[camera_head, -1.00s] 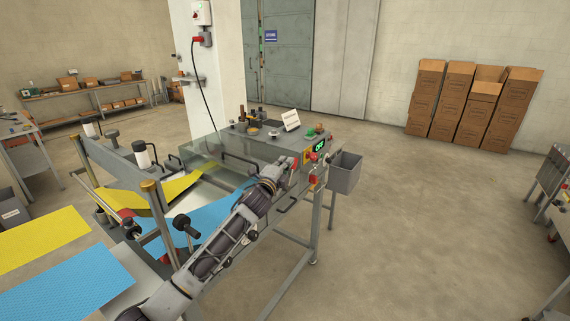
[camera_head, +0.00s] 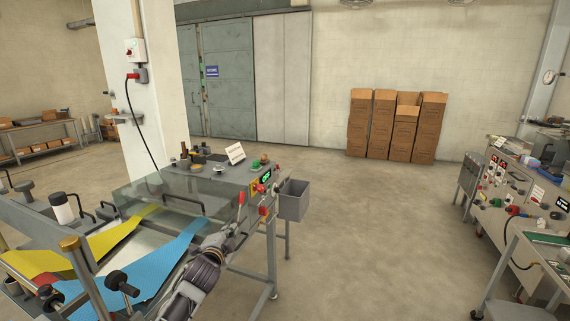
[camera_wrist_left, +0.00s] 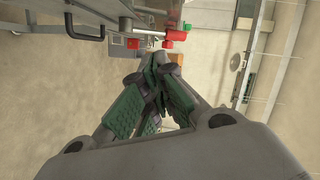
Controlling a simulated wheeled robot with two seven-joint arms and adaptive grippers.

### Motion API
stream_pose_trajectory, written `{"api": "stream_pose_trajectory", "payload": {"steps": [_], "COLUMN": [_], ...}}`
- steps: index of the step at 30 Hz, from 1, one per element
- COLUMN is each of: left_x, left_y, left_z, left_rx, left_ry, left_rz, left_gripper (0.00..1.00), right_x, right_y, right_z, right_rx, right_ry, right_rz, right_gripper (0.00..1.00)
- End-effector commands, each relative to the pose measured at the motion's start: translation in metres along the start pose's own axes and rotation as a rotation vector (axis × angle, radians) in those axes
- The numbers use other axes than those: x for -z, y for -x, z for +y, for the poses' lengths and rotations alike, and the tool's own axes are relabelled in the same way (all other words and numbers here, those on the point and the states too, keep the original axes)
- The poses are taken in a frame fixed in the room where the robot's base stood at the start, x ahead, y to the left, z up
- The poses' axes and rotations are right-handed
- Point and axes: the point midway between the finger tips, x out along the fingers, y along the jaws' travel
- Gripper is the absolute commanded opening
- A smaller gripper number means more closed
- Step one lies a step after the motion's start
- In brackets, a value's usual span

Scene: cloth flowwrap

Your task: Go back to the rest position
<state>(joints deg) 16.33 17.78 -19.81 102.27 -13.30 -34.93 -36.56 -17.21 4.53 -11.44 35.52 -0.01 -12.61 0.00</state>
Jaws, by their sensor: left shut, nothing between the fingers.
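My left arm comes up from the bottom of the head view, in front of the wrapping machine (camera_head: 200,175). My left gripper (camera_head: 228,236) is at the machine's near side, just below the red-tipped lever (camera_head: 241,198). In the left wrist view, the green-padded fingers (camera_wrist_left: 155,75) are closed together with nothing between them. The machine's green-lit display (camera_head: 265,175) and red knobs are just beyond the gripper. My right gripper is not in view.
A blue web (camera_head: 190,240) and a yellow web (camera_head: 105,243) run into the machine. A grey bin (camera_head: 294,203) hangs at its right end. Cardboard boxes (camera_head: 372,125) stand by the back wall. A control console (camera_head: 510,210) is at the right. The floor between is clear.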

Motion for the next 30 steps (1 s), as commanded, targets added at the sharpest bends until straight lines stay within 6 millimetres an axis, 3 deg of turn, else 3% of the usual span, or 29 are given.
{"api": "stream_pose_trajectory", "payload": {"steps": [3,15,30], "left_x": [-0.008,-0.036,-0.064], "left_y": [0.019,0.092,0.206], "left_z": [0.028,0.106,0.183], "left_rx": [-0.064,-0.265,-0.492], "left_ry": [0.087,0.367,0.679], "left_rz": [-0.043,-0.216,-0.486], "left_gripper": [0.00,0.00,0.00], "right_x": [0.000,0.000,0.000], "right_y": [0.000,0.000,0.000], "right_z": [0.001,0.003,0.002], "right_rx": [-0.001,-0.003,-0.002], "right_ry": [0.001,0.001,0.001], "right_rz": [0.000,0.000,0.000], "right_gripper": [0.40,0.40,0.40]}}
